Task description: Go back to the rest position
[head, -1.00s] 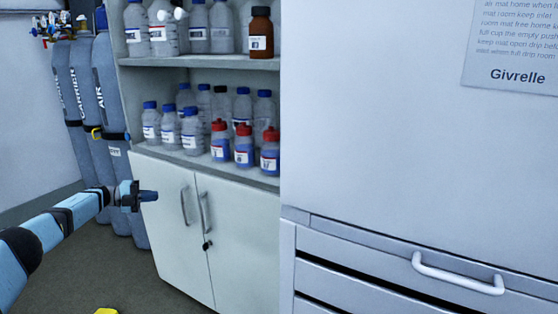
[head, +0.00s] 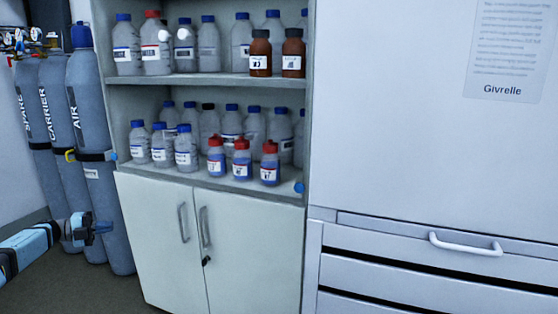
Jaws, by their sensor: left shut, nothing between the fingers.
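My left arm comes in from the lower left edge of the head view. Its gripper (head: 100,227) is shut and empty, and points right in front of the gas cylinders, to the left of the cabinet. It looks apart from the cabinet door, though the depth is hard to judge. My right gripper is outside the view.
Gas cylinders (head: 92,120) stand at the left. A cabinet (head: 152,236) with open upper shelves holds several bottles, with brown bottles (head: 293,53) above and red-capped bottles (head: 242,160) below. At the right is a large white unit (head: 400,110) with handled drawers (head: 430,238).

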